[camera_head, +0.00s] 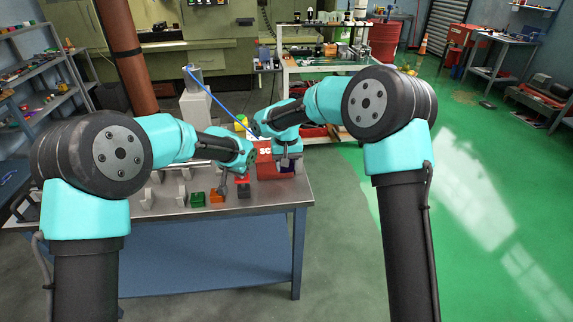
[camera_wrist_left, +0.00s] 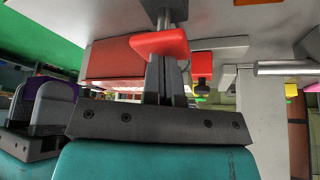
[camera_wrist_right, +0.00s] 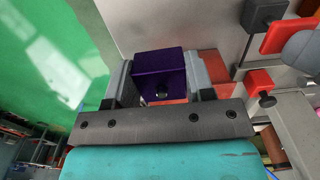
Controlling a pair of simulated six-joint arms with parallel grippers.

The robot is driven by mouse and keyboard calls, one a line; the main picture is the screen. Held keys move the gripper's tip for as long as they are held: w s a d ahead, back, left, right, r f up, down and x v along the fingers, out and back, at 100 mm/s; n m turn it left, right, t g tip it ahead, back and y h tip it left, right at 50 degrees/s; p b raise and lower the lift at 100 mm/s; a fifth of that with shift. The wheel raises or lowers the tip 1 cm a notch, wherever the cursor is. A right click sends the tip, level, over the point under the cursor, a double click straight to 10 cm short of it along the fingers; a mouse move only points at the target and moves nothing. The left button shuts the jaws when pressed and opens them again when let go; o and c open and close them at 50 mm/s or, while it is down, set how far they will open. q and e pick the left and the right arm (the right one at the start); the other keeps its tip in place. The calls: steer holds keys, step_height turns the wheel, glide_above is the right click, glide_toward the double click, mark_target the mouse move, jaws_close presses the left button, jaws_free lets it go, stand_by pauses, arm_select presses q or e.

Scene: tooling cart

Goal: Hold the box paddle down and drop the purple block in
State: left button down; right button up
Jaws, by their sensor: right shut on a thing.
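The purple block (camera_wrist_right: 158,72) is between the fingers of my right gripper (camera_wrist_right: 158,85), which is shut on it. In the head view, the block (camera_head: 287,168) is at the right side of the red box (camera_head: 266,168); its exact height over the box is unclear. My left gripper (camera_wrist_left: 167,75) has its fingers together at the red paddle (camera_wrist_left: 160,42), beside the box. The paddle also shows in the right wrist view (camera_wrist_right: 290,32). Whether the left fingertips press it is hard to tell. The box's opening is mostly hidden by the right gripper.
Green (camera_head: 197,199) and orange (camera_head: 217,196) blocks stand left of the box on the metal cart top (camera_head: 270,200). Several grey brackets stand farther left. A blue cable (camera_head: 212,97) hangs behind my arms. The floor to the right is clear.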

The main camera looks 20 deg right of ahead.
arm_select(q)
steer(key=shift+f, duration=1.3)
stand_by(0.4)
steer(key=shift+s+f, duration=0.1)
steer(key=shift+f, duration=0.25)
arm_select(e)
steer(key=shift+w, duration=0.15)
steer(key=shift+w+d+f, duration=0.1)
steer(key=shift+w+d, duration=0.2)
steer(key=shift+w, duration=1.65)
steer(key=shift+w+d+f, duration=0.1)
steer(key=shift+w+d, duration=0.2)
steer(key=shift+w, duration=1.6)
steer(key=shift+w+d+f, duration=0.1)
steer(key=shift+w+d, duration=0.2)
steer(key=shift+w, duration=1.65)
